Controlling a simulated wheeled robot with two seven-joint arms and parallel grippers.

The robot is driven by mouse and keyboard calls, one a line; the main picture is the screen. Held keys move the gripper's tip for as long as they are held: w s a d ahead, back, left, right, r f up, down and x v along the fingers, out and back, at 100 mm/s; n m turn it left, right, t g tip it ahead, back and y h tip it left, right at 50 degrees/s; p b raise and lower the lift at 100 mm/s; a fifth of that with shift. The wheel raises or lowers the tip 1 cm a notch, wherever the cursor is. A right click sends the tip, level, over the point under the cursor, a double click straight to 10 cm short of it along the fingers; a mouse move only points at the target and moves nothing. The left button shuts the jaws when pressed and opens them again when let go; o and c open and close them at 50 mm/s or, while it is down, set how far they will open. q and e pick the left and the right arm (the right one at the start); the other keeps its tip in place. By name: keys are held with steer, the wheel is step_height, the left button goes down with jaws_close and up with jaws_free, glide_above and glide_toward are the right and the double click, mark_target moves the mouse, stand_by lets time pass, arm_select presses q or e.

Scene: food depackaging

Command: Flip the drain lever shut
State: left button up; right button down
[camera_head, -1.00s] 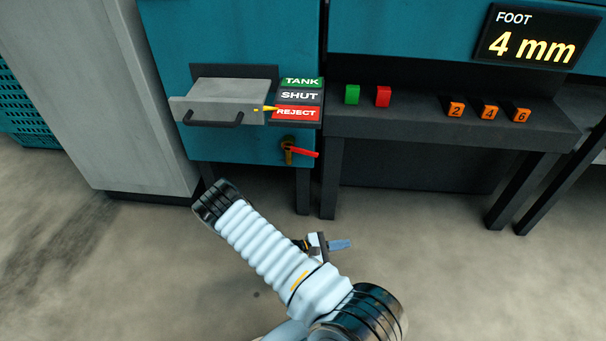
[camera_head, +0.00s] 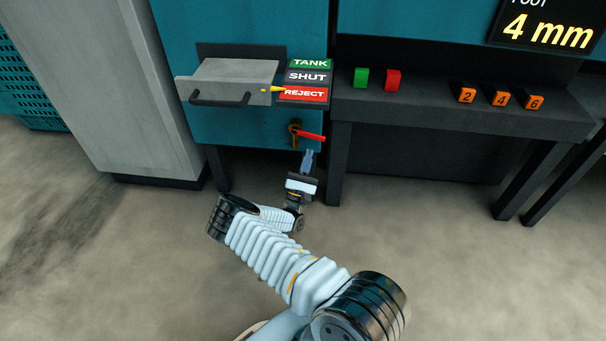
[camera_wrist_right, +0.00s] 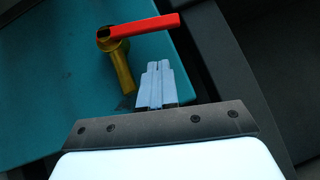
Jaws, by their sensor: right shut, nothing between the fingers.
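The drain lever (camera_head: 311,136) is a red handle on a brass valve (camera_head: 294,130), low on the teal machine front. It points right and slightly down in the head view. In the right wrist view the red lever (camera_wrist_right: 150,25) lies across the top of the brass valve (camera_wrist_right: 118,65). My right gripper (camera_head: 308,155) is shut and empty, just below the lever; its fingertips (camera_wrist_right: 157,66) show apart from the lever in the right wrist view. My left gripper is not in view.
Above the valve are a grey drawer-like chute (camera_head: 225,85) with a black handle and a TANK/SHUT/REJECT sign (camera_head: 307,76); a yellow pointer is at REJECT. The floor in front is clear.

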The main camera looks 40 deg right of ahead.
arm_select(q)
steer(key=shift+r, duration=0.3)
arm_select(e)
steer(key=shift+s+d+r, duration=0.15)
steer(key=shift+s+r, duration=0.05)
steer(key=shift+r, duration=0.7)
steer(key=shift+s+d+r, duration=0.1)
steer(key=shift+s+r, duration=0.1)
steer(key=shift+r, duration=0.7)
steer(key=shift+s+d+r+p, duration=0.25)
steer(key=shift+r+p, duration=0.25)
steer(key=shift+p, duration=0.15)
steer(key=shift+s+d+r+p, duration=0.1)
steer(key=shift+s+r+p, duration=0.1)
steer(key=shift+r+p, duration=0.35)
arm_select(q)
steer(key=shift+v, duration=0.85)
arm_select(e)
steer(key=shift+d+f, duration=0.1)
steer(key=shift+f, duration=0.1)
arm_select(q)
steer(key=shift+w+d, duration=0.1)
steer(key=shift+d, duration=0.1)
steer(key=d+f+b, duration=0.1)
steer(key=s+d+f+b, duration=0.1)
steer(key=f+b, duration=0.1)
arm_select(e)
glide_toward(317, 139)
step_height(317, 139, down, 6)
steer(key=s, duration=0.2)
